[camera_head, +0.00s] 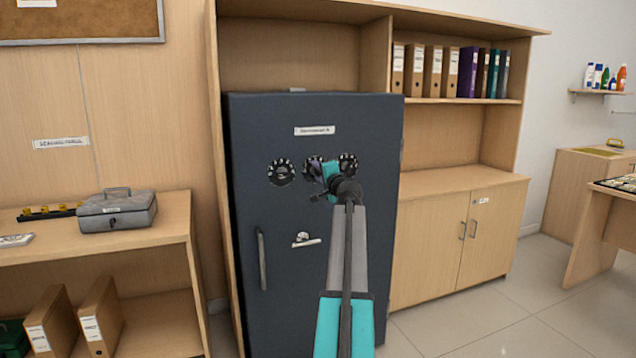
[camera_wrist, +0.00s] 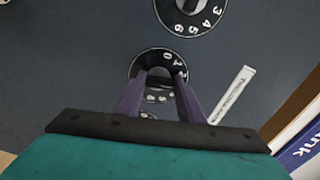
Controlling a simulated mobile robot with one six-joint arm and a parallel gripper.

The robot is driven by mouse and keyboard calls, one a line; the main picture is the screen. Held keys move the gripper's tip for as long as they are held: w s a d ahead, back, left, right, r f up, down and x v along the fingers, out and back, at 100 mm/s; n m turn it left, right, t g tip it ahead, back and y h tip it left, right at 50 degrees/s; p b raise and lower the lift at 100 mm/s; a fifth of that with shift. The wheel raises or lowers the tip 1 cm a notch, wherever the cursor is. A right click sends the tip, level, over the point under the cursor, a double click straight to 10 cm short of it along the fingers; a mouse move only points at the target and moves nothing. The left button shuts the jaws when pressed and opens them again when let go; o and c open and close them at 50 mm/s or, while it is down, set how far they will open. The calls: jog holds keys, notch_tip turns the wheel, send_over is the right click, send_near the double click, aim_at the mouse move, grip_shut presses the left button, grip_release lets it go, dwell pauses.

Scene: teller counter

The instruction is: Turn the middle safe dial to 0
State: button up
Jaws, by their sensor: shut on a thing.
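The dark grey safe (camera_head: 300,215) stands in the wooden shelving, with three black dials in a row on its door. The left dial (camera_head: 281,172) and right dial (camera_head: 347,161) are free. The middle dial (camera_head: 310,164) is partly hidden by my gripper (camera_head: 319,176). In the wrist view, my purple fingers (camera_wrist: 160,80) are shut on the knob of the middle dial (camera_wrist: 140,66). Its white digits 0 and 1 show near its upper right rim; other digits show between the fingers, hard to read. Another dial (camera_wrist: 190,10) shows at the top edge. The pointer mark cannot be made out.
A white label (camera_head: 315,131) is above the dials. A grey cash box (camera_head: 117,212) is on the left shelf; binders (camera_head: 433,72) stand at the right.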

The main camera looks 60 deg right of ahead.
jog(key=n+b, duration=0.4)
jog(key=shift+w+f, duration=0.15)
jog(key=shift+f, duration=0.05)
jog(key=n+b, duration=0.4)
jog(key=shift+f, duration=0.1)
jog(key=n+b, duration=0.4)
jog(key=shift+n+b, duration=1)
jog(key=shift+n, duration=0.8)
jog(key=o, duration=1.1)
jog(key=shift+c, duration=0.2)
jog(key=shift+s, duration=0.25)
